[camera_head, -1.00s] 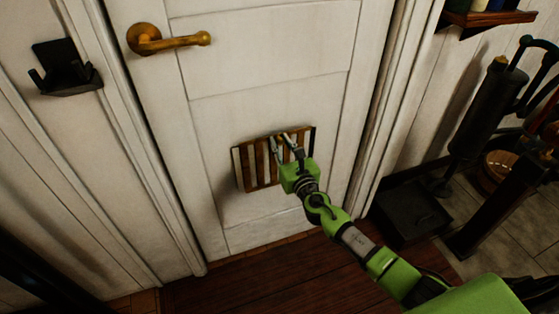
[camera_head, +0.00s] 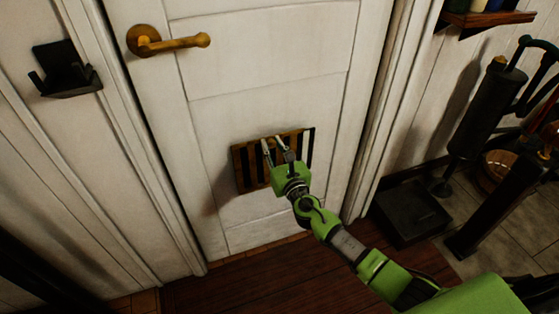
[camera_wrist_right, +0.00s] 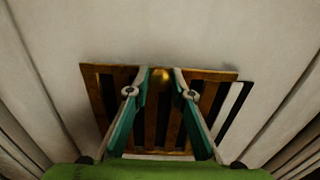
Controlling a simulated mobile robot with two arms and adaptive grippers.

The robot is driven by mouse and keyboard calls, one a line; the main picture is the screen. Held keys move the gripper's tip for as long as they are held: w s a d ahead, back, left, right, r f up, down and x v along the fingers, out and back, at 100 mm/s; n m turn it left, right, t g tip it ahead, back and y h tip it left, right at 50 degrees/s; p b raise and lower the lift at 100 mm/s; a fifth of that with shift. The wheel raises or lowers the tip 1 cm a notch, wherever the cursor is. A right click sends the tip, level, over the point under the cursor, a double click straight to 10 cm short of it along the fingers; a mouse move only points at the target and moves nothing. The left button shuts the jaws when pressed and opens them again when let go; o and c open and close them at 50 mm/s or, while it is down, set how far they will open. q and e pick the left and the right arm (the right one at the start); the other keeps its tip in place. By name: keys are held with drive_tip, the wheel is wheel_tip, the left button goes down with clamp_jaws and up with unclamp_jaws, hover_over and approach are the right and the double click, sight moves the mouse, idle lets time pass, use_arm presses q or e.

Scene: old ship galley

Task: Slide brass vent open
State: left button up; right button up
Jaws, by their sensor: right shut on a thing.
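The brass vent (camera_head: 242,172) is set low in the white door, a slatted brass plate with dark gaps between its slats. It fills the middle of the right wrist view (camera_wrist_right: 208,75), where a pale strip and a dark strip show at its right end. A small round brass knob (camera_wrist_right: 161,75) stands at its upper middle. My right gripper (camera_head: 273,142) reaches the vent from the lower right. Its two fingers (camera_wrist_right: 164,80) are shut around the knob, one on each side. The fingers hide part of the slats. My left gripper is out of view.
The door (camera_head: 265,65) has a brass lever handle (camera_head: 168,40) at its upper left. A black wall bracket (camera_head: 65,70) is on the left. A dark box (camera_head: 410,212) and a black pump-like device (camera_head: 490,105) stand on the right. The wooden floor (camera_head: 250,283) before the door is clear.

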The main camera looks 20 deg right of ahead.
drive_tip(key=o, duration=1.3)
drive_tip(key=shift+a, duration=0.25)
drive_tip(key=shift+o, duration=0.2)
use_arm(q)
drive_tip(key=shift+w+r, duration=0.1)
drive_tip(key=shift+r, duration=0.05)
use_arm(e)
drive_tip(key=shift+s+d, duration=0.1)
drive_tip(key=shift+s, duration=0.3)
drive_tip(key=s+p, duration=0.1)
drive_tip(key=s, duration=0.4)
drive_tip(key=shift+d, duration=0.1)
use_arm(q)
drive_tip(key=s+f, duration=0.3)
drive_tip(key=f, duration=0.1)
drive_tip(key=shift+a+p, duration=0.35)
drive_tip(key=shift+p, duration=0.05)
use_arm(e)
drive_tip(key=s, duration=0.5)
drive_tip(key=shift+s+d, duration=0.1)
drive_tip(key=shift+s, duration=0.05)
